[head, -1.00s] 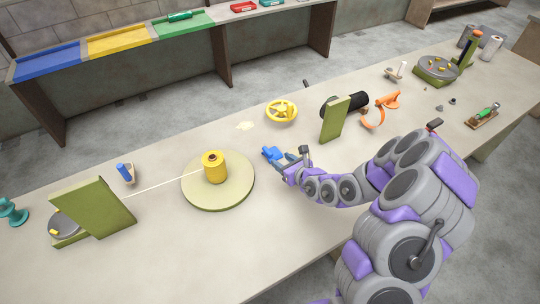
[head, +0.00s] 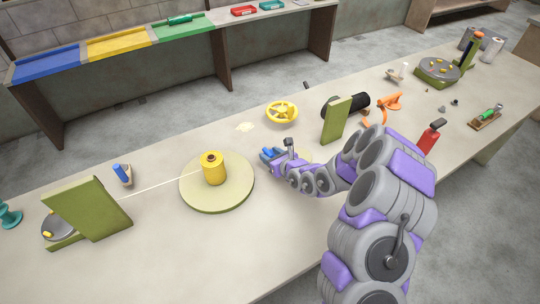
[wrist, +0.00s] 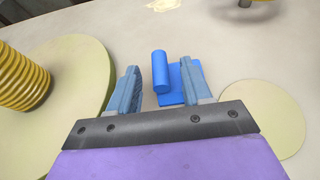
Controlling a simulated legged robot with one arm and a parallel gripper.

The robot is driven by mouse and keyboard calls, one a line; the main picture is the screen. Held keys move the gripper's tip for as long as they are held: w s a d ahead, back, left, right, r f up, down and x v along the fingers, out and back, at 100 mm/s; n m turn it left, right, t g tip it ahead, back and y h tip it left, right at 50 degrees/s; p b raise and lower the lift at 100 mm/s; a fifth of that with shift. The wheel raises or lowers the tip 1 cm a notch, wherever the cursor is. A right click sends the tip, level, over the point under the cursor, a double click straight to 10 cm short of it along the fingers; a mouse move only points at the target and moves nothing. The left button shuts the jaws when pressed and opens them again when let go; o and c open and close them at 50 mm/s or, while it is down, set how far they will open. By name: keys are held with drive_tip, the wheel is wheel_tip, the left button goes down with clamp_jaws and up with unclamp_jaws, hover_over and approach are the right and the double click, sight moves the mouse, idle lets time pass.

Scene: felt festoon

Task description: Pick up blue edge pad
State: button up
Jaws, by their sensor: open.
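The blue edge pad (wrist: 181,84) lies on the table, a flat blue piece with a rounded blue grip standing at its left side. In the wrist view it sits ahead of and between the two blue-grey fingers of my gripper (wrist: 161,69), nearer the right finger. The right finger hides part of its right side. In the head view the pad (head: 266,154) shows just beyond my gripper (head: 275,157), partly covered by it. My gripper is open, with nothing held between the fingers.
A yellow spool (head: 213,168) stands on a round pale-green disc (head: 235,190) left of my gripper. A yellow handwheel (head: 282,112) lies behind it. An upright green board (head: 336,120) and a black cylinder (head: 357,101) stand to the right. A flat pale circle (wrist: 262,118) is close on the right.

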sight(271, 155)
drive_tip(key=shift+c, duration=0.5)
clamp_jaws()
drive_tip(key=shift+r+p, duration=0.35)
drive_tip(key=shift+r, duration=0.5)
wheel_tip(271, 155, up, 2)
drive_tip(key=shift+r+p, duration=0.15)
drive_tip(key=shift+p, duration=0.4)
drive_tip(key=s+d, duration=0.1)
drive_tip(key=s, duration=0.2)
drive_tip(key=s+d+p, duration=0.1)
drive_tip(key=s, duration=0.2)
drive_tip(key=s+d+p, duration=0.1)
drive_tip(key=s, duration=0.3)
drive_tip(key=shift+d+r, duration=0.2)
drive_tip(key=shift+r, duration=0.1)
drive_tip(key=shift+s+r+p, duration=0.15)
drive_tip(key=shift+s+p, duration=0.15)
drive_tip(key=shift+p, duration=0.35)
drive_tip(key=shift+s+d+p, duration=0.1)
drive_tip(key=shift+d+p, duration=0.05)
drive_tip(key=shift+p, duration=0.9)
